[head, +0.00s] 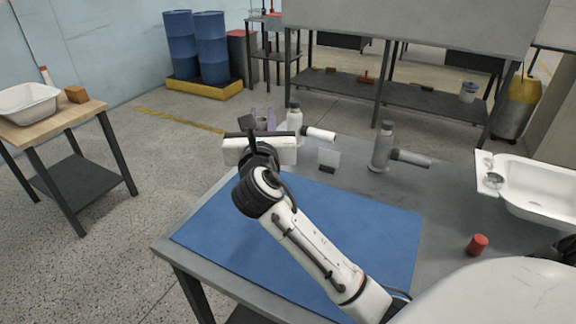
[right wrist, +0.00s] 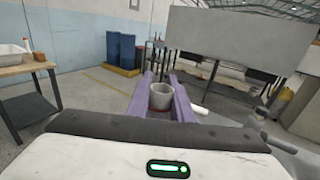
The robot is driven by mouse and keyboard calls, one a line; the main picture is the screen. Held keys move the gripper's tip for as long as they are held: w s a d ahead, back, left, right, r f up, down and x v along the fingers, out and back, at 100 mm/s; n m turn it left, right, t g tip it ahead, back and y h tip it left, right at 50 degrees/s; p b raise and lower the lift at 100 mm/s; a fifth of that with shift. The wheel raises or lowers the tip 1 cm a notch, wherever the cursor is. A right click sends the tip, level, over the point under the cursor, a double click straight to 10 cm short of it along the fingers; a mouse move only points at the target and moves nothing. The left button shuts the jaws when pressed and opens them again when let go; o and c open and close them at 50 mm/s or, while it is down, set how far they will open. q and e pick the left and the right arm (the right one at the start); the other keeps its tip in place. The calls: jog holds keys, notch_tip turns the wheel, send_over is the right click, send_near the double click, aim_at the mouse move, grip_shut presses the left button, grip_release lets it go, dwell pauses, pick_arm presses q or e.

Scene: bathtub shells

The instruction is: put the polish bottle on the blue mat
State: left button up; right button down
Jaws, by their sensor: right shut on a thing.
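The blue mat (head: 375,225) lies flat on the grey table, partly hidden by my right arm. My right gripper (head: 262,116) is beyond the mat's far edge, its purple fingers shut on a grey cup-like thing (right wrist: 161,96). That thing is mostly hidden in the head view, and I cannot tell whether it is the polish bottle. A pale bottle (head: 294,116) with a grey cap stands just right of the gripper. A grey bottle (head: 383,146) with a dark cap stands farther right. My left gripper is not in view.
A white cylinder (head: 319,134) and a grey cylinder (head: 410,158) are beside the bottles. A small card stand (head: 329,158) is behind the mat. A red cylinder (head: 477,245) and a white tub (head: 540,188) are at the right. The mat's visible surface is clear.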

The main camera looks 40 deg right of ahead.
notch_tip(320, 180, down, 8)
jog(key=b, duration=0.1)
jog(key=shift+f+b, duration=0.15)
jog(key=shift+b, duration=0.15)
jog(key=c, duration=1.6)
grip_release()
jog(key=shift+f, duration=0.15)
jog(key=v, duration=1.2)
